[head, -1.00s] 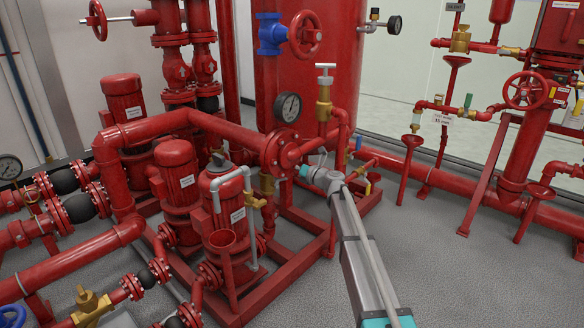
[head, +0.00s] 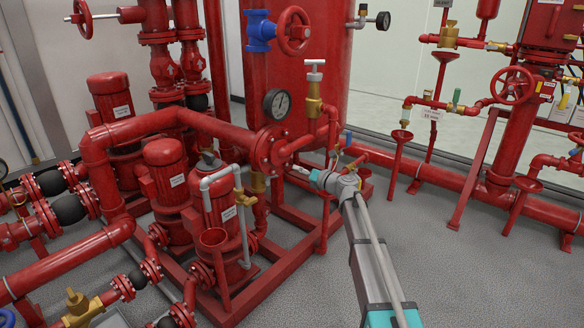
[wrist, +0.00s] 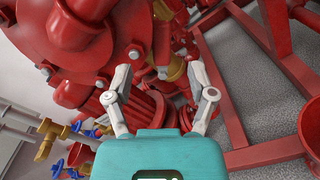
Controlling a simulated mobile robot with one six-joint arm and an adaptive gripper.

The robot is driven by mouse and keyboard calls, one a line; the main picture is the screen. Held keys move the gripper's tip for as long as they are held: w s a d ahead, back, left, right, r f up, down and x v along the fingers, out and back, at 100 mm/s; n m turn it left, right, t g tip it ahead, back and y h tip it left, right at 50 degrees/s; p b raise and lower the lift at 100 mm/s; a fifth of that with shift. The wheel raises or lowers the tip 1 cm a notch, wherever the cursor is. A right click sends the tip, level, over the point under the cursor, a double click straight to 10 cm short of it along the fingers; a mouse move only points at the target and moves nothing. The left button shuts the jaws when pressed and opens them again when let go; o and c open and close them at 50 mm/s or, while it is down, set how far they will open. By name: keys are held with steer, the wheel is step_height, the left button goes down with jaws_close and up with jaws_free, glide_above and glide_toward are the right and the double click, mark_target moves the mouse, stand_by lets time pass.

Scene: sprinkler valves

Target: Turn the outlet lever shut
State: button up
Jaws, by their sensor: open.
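My gripper (head: 302,170) is open and empty, low beside the red flanged pipe in the head view. In the wrist view its two fingers (wrist: 164,64) stand apart, pointing at a brass fitting (wrist: 176,70) under red pipework. Small blue-handled brass valves lie at lower left in the wrist view (wrist: 56,166), away from the fingers. A blue lever (head: 348,140) shows just above my wrist in the head view. I cannot tell for sure which handle is the outlet lever.
A round gauge (head: 277,103) and a brass valve with a white T-handle (head: 314,88) stand above my gripper. Red pumps (head: 167,180) crowd the left. A red base frame (head: 285,265) runs beneath. Grey floor (head: 450,270) is clear at lower right.

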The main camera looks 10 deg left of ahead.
steer(key=shift+v, duration=1.75)
